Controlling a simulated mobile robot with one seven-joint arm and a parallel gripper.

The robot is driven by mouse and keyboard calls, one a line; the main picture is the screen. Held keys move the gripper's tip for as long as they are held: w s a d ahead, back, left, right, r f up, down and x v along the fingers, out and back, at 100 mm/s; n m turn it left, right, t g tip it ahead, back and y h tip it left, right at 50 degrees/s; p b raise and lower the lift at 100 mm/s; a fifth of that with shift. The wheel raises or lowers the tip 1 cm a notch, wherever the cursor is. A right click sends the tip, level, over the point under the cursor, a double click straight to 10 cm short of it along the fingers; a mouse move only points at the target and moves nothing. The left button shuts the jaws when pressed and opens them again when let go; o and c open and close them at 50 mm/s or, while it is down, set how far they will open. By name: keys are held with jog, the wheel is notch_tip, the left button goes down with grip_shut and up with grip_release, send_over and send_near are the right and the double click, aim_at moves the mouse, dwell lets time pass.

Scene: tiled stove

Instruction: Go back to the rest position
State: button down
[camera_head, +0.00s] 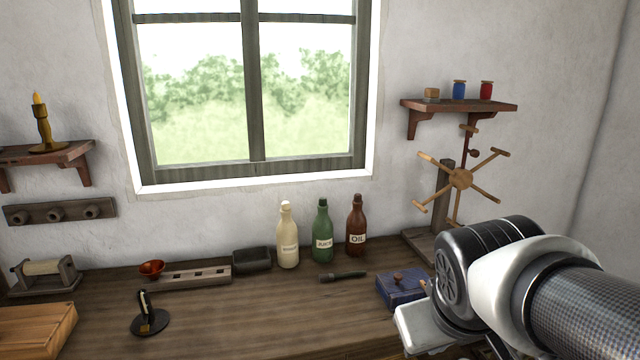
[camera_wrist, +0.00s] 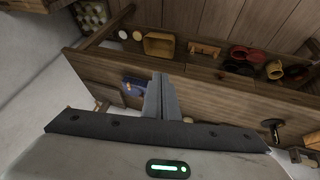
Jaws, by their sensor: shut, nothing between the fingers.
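My gripper (camera_wrist: 158,96) shows in the wrist view with its two grey fingers together and nothing between them. It points toward the wooden workbench (camera_wrist: 225,105), with the fingers in front of its top. The blue box (camera_wrist: 132,84) lies beside the fingers in that view. In the head view my arm comes in from the lower right, over the bench's right end. The blue box (camera_head: 402,287) sits on the bench just left of my arm. The fingertips cannot be made out in the head view.
Cream (camera_head: 288,240), green (camera_head: 322,235) and brown (camera_head: 356,230) bottles stand at the bench's back. A spoked wheel (camera_head: 460,179) stands behind my arm under a wall shelf (camera_head: 460,105). A black stand (camera_head: 150,322) is at front left. The front middle of the bench is clear.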

jog(key=s+a+r+m+y+p, duration=0.1)
jog(key=s+a+r+m+y, duration=0.15)
jog(key=s+r, duration=0.2)
notch_tip(320, 180, up, 14)
jog(key=p, duration=1.5)
jog(key=shift+s+h+p, duration=0.3)
jog(key=shift+h+p, duration=0.1)
jog(key=shift+h, duration=0.05)
jog(key=shift+r, duration=0.1)
